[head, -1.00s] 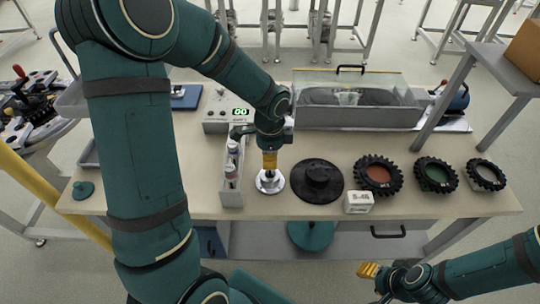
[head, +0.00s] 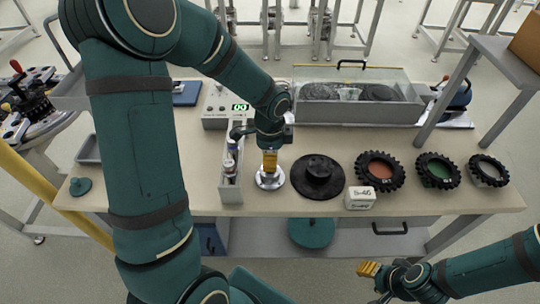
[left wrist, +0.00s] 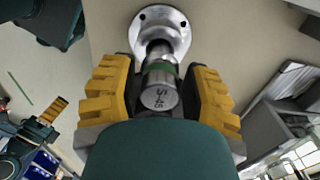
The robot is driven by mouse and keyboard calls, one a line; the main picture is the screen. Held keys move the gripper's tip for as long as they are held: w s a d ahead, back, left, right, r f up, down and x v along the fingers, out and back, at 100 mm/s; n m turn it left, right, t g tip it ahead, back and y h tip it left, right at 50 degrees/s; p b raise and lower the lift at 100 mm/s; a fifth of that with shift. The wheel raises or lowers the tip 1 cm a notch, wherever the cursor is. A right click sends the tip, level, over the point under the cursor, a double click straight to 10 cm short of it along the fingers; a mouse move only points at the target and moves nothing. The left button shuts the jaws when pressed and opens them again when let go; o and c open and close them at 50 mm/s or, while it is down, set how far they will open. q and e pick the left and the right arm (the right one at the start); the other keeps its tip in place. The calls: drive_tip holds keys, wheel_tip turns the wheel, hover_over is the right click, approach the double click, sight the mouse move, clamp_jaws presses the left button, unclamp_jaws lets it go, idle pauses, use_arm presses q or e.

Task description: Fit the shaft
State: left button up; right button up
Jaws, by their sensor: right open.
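A metal shaft (left wrist: 161,88) with a green band and an end marked S-46 or S-48 is between the yellow fingers of my left gripper (left wrist: 160,80). In the head view my left gripper (head: 270,162) is just above the flange (head: 270,179). My right gripper (head: 369,269) is open and empty in front of the table. A card (head: 360,197) reads S-46.
A narrow grey rack (head: 231,190) with shafts stands just left of the flange. A black disc-like part (head: 318,178) lies to its right, then three toothed black rings (head: 379,171). Behind are a control box (head: 216,109) and a clear-lidded bin (head: 358,111).

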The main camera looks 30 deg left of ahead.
idle(0.3)
use_arm(q)
wheel_tip(320, 180, up, 12)
idle(0.5)
idle(0.8)
